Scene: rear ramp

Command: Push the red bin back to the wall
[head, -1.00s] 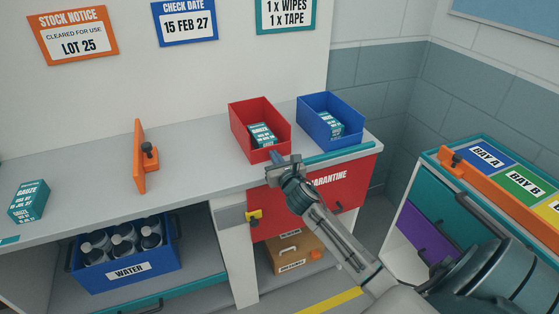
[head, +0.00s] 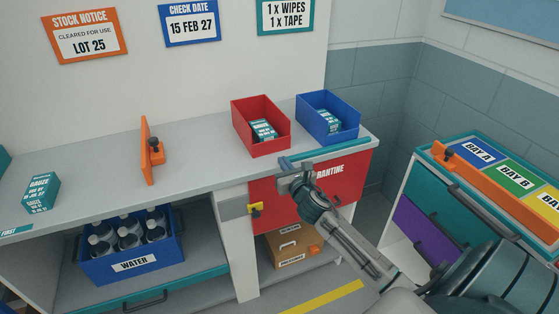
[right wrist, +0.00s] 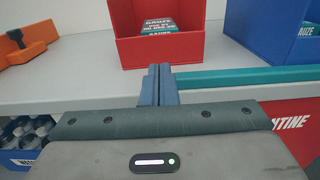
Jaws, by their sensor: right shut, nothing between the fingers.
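The red bin (head: 279,139) stands upright on the grey worktop near the back wall, with a teal-and-white gauze box (head: 263,130) inside. Whether its back touches the wall is hidden. In the right wrist view the red bin (right wrist: 160,53) is straight ahead, its front low edge facing me. My right gripper (head: 289,171) is shut and empty, in front of the bin at the worktop's front edge. In the right wrist view its closed fingers (right wrist: 158,82) point at the bin's front, with a little worktop seemingly between. My left gripper is out of view.
A blue bin (head: 345,133) stands to the right of the red one. A teal strip (head: 325,153) runs along the worktop's front edge. An orange bracket (head: 147,150) stands left of the bin, with clear worktop between. A red quarantine door (head: 335,190) is below.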

